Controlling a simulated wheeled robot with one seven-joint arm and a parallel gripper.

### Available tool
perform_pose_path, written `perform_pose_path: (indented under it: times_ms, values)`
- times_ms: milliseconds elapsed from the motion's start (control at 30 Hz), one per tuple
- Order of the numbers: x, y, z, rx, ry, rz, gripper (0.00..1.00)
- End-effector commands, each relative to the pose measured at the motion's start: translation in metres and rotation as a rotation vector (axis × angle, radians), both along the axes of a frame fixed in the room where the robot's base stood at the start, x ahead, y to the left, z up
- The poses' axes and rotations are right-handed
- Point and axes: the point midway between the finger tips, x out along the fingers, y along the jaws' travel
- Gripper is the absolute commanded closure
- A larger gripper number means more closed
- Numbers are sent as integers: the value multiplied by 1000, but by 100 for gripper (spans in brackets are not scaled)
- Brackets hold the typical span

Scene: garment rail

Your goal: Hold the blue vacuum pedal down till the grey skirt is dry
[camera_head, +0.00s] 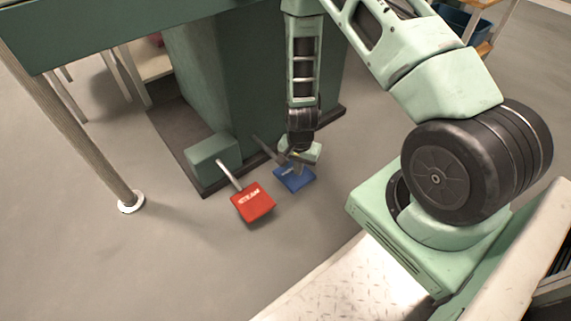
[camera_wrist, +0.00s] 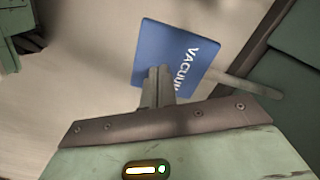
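The blue vacuum pedal (camera_head: 294,180) is a flat plate low over the floor at the foot of the green machine, on a grey lever. In the wrist view the pedal (camera_wrist: 176,55) fills the upper middle, its white lettering partly cut by my fingers. My gripper (camera_head: 290,166) points down at the pedal. In the wrist view its two fingers (camera_wrist: 157,76) are together with nothing between them, and their tips overlap the plate. I cannot tell whether they touch or press it. The grey skirt is in neither view.
A red steam pedal (camera_head: 253,202) sits just left of the blue one, on its own lever from a green box (camera_head: 214,156). The machine's dark base (camera_head: 178,140) is behind. A post (camera_head: 85,125) stands at left. Floor in front is clear.

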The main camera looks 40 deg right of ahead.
Motion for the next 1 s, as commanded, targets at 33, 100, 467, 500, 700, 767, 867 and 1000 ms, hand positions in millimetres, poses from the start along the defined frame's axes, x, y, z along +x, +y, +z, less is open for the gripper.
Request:
perform_pose_path:
  times_ms: [33,100,467,500,700,767,867,1000]
  values:
    - [0,0,0,0,0,0,100]
    - [0,0,-2,0,0,0,100]
    - [0,0,-23,0,0,0,100]
    - [0,0,-25,0,0,0,100]
    - [0,0,-37,0,0,0,100]
    - [0,0,-40,0,0,0,100]
    - [0,0,-46,-1,-1,-1,100]
    - [0,0,-54,-1,-1,-1,100]
